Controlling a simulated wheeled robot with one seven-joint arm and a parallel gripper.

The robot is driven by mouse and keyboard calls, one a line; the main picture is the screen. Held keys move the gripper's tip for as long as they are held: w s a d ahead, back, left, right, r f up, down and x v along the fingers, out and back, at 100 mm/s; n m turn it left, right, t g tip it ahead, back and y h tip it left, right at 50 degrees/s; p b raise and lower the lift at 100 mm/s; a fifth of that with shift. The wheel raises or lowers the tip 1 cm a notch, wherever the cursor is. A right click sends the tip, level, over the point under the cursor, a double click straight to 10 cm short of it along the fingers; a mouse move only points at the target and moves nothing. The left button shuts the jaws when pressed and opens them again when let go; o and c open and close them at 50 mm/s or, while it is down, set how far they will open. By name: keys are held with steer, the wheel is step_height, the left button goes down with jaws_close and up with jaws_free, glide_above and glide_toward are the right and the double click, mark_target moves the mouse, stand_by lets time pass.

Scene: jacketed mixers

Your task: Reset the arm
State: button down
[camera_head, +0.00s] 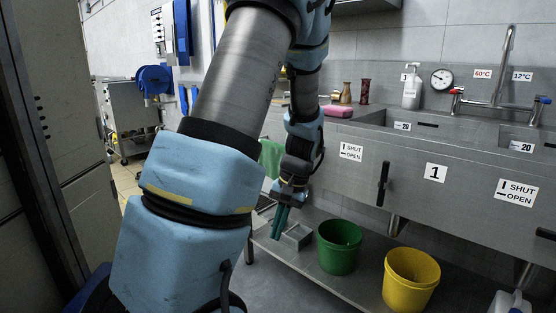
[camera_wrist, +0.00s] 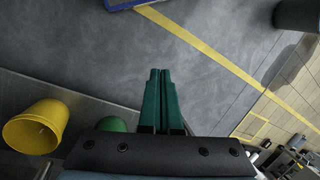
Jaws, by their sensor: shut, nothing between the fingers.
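My arm, in pale blue covers and grey metal, fills the middle of the head view. My gripper (camera_head: 281,222) hangs from it with its green fingers pointing down, in front of the sink counter and left of the green bucket. In the wrist view my gripper (camera_wrist: 161,75) shows two green fingers side by side, closed against each other with nothing between them. The fingers point over bare grey floor.
A green bucket (camera_head: 339,247) and a yellow bucket (camera_head: 410,280) stand on the low shelf (camera_head: 310,271) under the steel sink counter (camera_head: 460,170). A black lever handle (camera_head: 383,184) sticks out from the counter front. A blue hose reel (camera_head: 153,80) is behind at left.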

steer(key=s+a+r+n+t+h, duration=0.2)
steer(key=s+a+r+n+h, duration=0.1)
steer(key=s+a+r, duration=0.4)
step_height(320, 180, up, 17)
steer(key=p, duration=1.8)
steer(key=shift+s+d+m+p, duration=0.2)
steer(key=shift+s+m+p, duration=0.1)
steer(key=shift+s+p, duration=0.05)
